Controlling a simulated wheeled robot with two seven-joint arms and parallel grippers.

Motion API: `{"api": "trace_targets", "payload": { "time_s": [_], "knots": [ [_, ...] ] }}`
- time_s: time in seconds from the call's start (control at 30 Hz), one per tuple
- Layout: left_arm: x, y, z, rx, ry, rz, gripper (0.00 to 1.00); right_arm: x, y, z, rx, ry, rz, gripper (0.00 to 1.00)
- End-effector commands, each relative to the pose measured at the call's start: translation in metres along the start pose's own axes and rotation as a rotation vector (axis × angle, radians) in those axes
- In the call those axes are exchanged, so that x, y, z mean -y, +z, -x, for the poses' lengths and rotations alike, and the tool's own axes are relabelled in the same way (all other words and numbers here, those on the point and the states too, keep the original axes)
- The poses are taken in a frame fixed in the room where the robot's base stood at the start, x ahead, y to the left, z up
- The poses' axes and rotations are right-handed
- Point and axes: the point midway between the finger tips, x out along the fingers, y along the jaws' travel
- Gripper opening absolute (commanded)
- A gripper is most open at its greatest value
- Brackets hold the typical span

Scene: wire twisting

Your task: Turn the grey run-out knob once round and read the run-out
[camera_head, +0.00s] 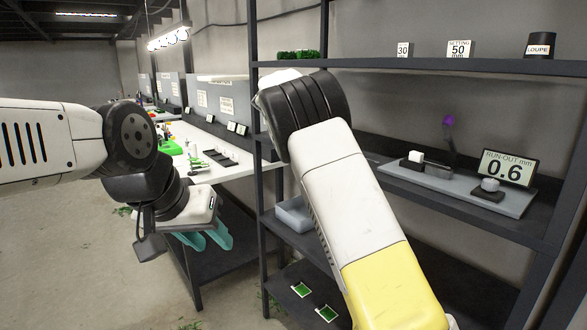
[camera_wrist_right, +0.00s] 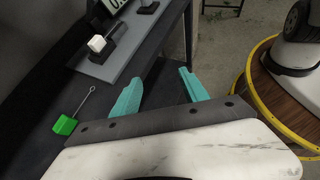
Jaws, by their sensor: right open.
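The right wrist view shows part of the display (camera_wrist_right: 114,5) and a grey piece on a dark block (camera_wrist_right: 148,8), cut by the top edge. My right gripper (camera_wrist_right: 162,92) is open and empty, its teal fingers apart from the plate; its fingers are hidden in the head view. My left gripper (camera_head: 210,240) hangs empty at left, its teal fingertips apart.
A white cube (camera_head: 416,156) on a dark block and a purple-tipped stalk (camera_head: 449,120) stand on the plate's left part. A green block with a wire loop (camera_wrist_right: 65,125) lies on the shelf. Shelf posts (camera_head: 264,200) and a white bench (camera_head: 215,145) stand nearby.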

Motion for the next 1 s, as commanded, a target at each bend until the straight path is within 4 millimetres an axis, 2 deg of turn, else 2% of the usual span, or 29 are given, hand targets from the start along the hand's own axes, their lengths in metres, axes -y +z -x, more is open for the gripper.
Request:
{"api": "trace_targets", "payload": {
  "time_s": [0.27,0.43,0.63,1.0],
  "knots": [
    [0.0,0.0,0.0,0.0,0.0,0.0,0.36,0.006,0.016,-0.052,-0.232,-0.05,-0.088,0.53],
    [0.0,0.0,0.0,0.0,0.0,0.0,0.36,0.028,0.023,-0.088,-0.473,-0.103,-0.213,0.53],
    [0.0,0.0,0.0,0.0,0.0,0.0,0.36,0.077,0.026,-0.109,-0.785,-0.185,-0.424,0.53],
    [0.0,0.0,0.0,0.0,0.0,0.0,0.36,0.19,0.024,-0.107,-1.252,-0.354,-0.889,0.53]
  ]
}}
